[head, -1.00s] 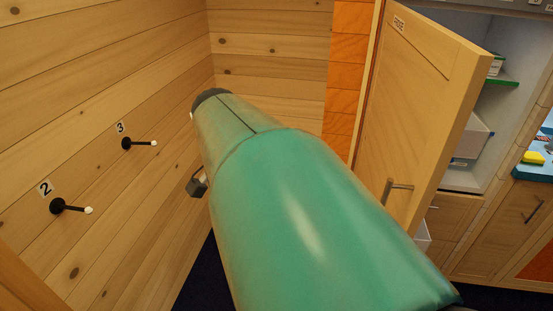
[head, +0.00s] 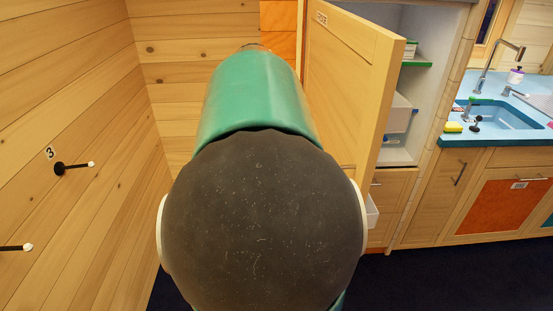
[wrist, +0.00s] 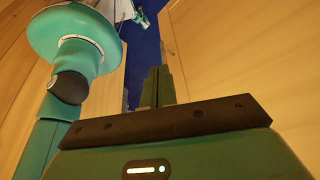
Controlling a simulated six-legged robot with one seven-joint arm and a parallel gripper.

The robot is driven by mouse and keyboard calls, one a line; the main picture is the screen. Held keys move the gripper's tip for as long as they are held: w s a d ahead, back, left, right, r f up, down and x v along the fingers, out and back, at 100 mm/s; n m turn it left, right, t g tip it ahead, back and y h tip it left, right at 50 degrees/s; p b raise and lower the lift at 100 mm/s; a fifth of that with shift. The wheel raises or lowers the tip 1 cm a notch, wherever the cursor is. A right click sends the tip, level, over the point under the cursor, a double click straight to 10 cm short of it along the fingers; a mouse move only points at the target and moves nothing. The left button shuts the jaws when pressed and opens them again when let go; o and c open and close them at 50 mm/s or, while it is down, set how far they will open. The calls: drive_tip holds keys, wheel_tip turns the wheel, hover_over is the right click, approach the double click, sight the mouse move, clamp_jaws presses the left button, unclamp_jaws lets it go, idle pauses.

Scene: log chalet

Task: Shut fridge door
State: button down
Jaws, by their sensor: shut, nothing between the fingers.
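The fridge door (head: 352,85) is a pale wooden panel with a small label near its top. It stands swung open in the head view, right of my arm. The fridge interior (head: 412,85) shows behind the door's right edge, with a green shelf and white bins. The door's handle is hidden in the head view. My gripper (wrist: 158,84) shows in the wrist view with its fingers together and nothing between them. A wooden surface fills the right of that view; I cannot tell whether it is the door or whether the gripper touches it.
Wall hooks (head: 72,168) stick out of the log wall at left. Right of the fridge are wooden cabinets (head: 440,195) and a blue counter with a sink (head: 505,118), holding a yellow sponge (head: 453,127). Dark floor (head: 460,275) is open in front of them.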

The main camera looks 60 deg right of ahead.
drive_tip(key=s+f, duration=0.6)
drive_tip(key=f, duration=0.1)
drive_tip(key=shift+s, duration=0.4)
